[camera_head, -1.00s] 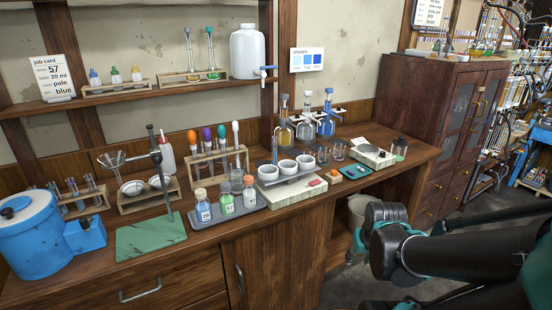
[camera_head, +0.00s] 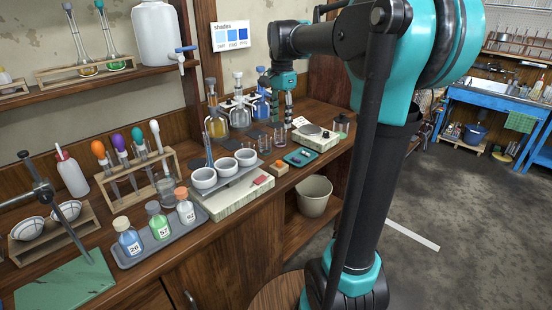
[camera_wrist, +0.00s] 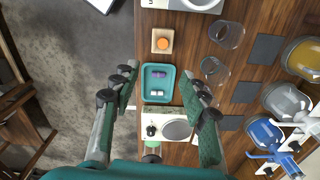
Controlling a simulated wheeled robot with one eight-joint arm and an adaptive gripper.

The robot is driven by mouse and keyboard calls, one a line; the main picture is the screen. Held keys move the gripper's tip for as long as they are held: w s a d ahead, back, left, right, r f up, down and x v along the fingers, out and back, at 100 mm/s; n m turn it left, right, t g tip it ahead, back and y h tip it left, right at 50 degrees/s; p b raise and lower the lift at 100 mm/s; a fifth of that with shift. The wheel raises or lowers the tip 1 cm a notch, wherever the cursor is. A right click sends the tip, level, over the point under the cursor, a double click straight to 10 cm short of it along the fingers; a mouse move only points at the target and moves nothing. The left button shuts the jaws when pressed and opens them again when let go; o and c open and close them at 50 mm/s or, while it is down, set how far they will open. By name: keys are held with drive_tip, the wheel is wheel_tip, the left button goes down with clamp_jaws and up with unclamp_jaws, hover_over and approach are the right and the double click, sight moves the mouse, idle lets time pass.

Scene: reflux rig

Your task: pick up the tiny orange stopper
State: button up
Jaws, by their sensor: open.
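The tiny orange stopper (camera_wrist: 162,43) sits on a small wooden block (camera_wrist: 155,50) in the wrist view, above the teal tray in the picture. In the head view the orange stopper (camera_head: 281,163) shows small near the bench's front edge, right of the white balance. My gripper (camera_wrist: 160,84) is open and empty, its two fingers spread over the teal tray (camera_wrist: 147,98). The stopper lies beyond the fingertips, towards the top of the wrist picture. In the head view my gripper (camera_head: 281,108) hangs over the back part of the bench, above and behind the stopper.
The teal tray holds small purple and white pieces. A hotplate-like device (camera_head: 313,136) and glass beakers (camera_wrist: 214,68) stand close by. A balance (camera_head: 233,197) with white bowls is left of the block. A bin (camera_head: 314,197) stands below.

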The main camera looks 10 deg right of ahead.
drive_tip(key=w, duration=0.1)
hover_over(279, 162)
drive_tip(key=shift+m, duration=0.3)
drive_tip(key=f, duration=1)
drive_tip(key=shift+w+d+f, duration=0.1)
drive_tip(key=shift+w+f, duration=0.15)
drive_tip(key=shift+f, duration=0.15)
drive_tip(key=shift+s+f, duration=0.2)
drive_tip(key=shift+f, duration=2.6)
drive_tip(key=shift+c, duration=0.2)
drive_tip(key=c, duration=0.7)
